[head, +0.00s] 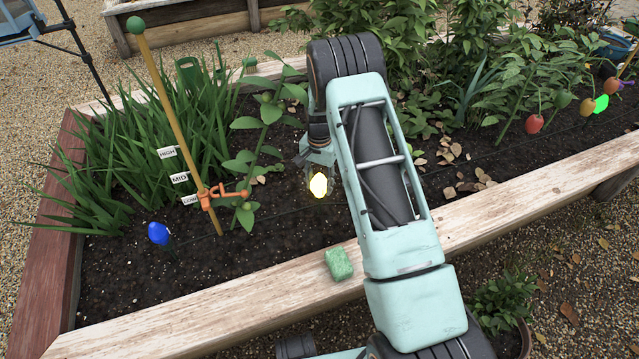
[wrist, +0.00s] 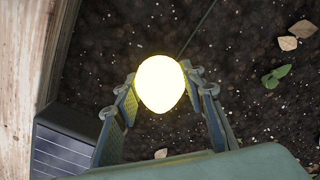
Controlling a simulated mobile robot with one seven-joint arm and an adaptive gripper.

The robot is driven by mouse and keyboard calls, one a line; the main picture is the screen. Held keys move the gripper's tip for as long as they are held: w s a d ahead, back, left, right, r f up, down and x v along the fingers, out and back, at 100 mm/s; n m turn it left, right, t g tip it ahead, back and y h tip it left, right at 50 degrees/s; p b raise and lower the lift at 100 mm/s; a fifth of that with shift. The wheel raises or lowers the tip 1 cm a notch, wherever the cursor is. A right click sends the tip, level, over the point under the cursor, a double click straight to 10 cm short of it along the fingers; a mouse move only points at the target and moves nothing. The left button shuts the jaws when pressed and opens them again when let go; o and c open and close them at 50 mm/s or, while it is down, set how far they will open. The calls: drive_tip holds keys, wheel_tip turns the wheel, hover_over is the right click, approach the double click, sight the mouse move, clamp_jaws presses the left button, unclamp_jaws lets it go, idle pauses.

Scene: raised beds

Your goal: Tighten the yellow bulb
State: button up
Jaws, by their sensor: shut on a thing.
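The yellow bulb (head: 318,186) is lit and glows pale yellow above the dark soil of the raised bed. In the wrist view it shows as a bright oval (wrist: 160,83) between the fingertips. My gripper (head: 318,165) points down over the bed with its fingers closed around the bulb, and it also shows in the wrist view (wrist: 160,92). The bulb's base and socket are hidden below the bulb. A thin dark cable runs along the soil by the bulb.
A blue bulb (head: 158,233) stands left on the cable; a green one (head: 601,103) glows at far right. A wooden stake (head: 178,125) with an orange clip (head: 210,197) rises left. A green sponge (head: 339,264) lies on the front plank (head: 270,298). Leafy plants fill the back.

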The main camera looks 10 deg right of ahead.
sight(320, 176)
drive_tip(key=o, duration=1.2)
drive_tip(key=shift+c, duration=0.2)
wheel_tip(320, 176, up, 12)
